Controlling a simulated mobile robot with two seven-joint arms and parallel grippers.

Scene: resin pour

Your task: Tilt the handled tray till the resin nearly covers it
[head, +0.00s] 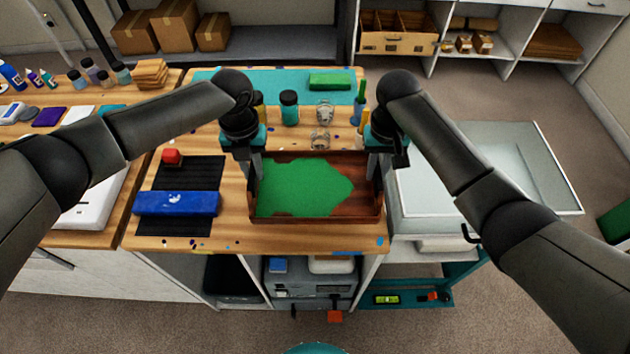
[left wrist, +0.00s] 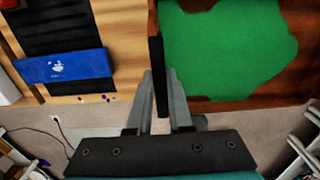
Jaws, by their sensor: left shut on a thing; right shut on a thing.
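The handled tray (head: 315,219) is brown wood and stands at the front of the wooden workbench. Green resin (head: 300,188) covers most of its floor from the left side. I cannot tell whether the tray is lifted or tilted.
The bench's front edge is close.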

